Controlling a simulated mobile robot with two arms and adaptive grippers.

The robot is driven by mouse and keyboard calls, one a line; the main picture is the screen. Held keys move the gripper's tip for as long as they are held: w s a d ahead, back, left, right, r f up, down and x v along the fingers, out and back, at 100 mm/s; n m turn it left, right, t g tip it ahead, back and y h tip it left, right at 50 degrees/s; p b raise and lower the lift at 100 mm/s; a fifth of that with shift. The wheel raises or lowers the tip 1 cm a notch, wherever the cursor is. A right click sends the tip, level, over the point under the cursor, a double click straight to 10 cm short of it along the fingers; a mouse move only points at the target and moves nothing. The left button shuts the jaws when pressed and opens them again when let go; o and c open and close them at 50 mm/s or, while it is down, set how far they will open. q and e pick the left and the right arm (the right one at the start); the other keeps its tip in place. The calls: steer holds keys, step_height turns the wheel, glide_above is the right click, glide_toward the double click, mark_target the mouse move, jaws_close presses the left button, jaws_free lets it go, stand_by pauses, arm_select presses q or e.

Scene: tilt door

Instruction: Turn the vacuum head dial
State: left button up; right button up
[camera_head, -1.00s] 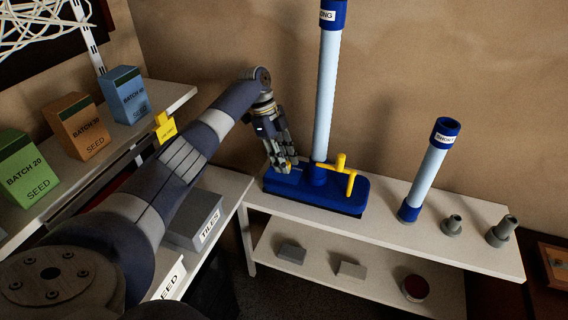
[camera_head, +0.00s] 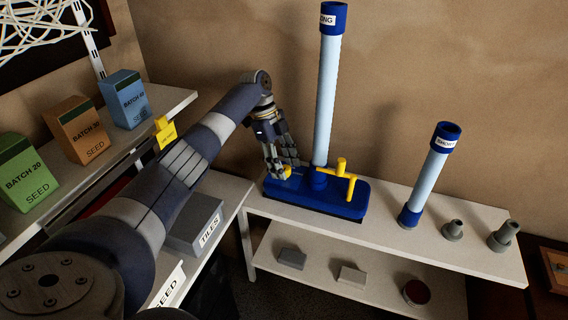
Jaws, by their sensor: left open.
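The vacuum head is a flat blue base (camera_head: 318,200) on the white shelf, with a tall light-blue tube (camera_head: 326,100) rising from it. A yellow handle-like pipe (camera_head: 341,170) stands on its right part. A small yellow part, which may be the dial (camera_head: 287,171), shows at its left end, mostly hidden by my left gripper. My left gripper (camera_head: 285,172) is open, with its fingers pointing down around or right beside that yellow part. I cannot tell whether they touch it. My right gripper is not in view.
A shorter blue tube (camera_head: 430,175) and two grey fittings (camera_head: 504,236) stand on the shelf's right part. Small grey blocks (camera_head: 292,257) and a round can (camera_head: 416,292) are on the lower shelf. Seed boxes (camera_head: 76,129) and a tiles box (camera_head: 197,224) are at left.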

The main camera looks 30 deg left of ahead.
arm_select(q)
steer(key=v, duration=1.2)
stand_by(0.3)
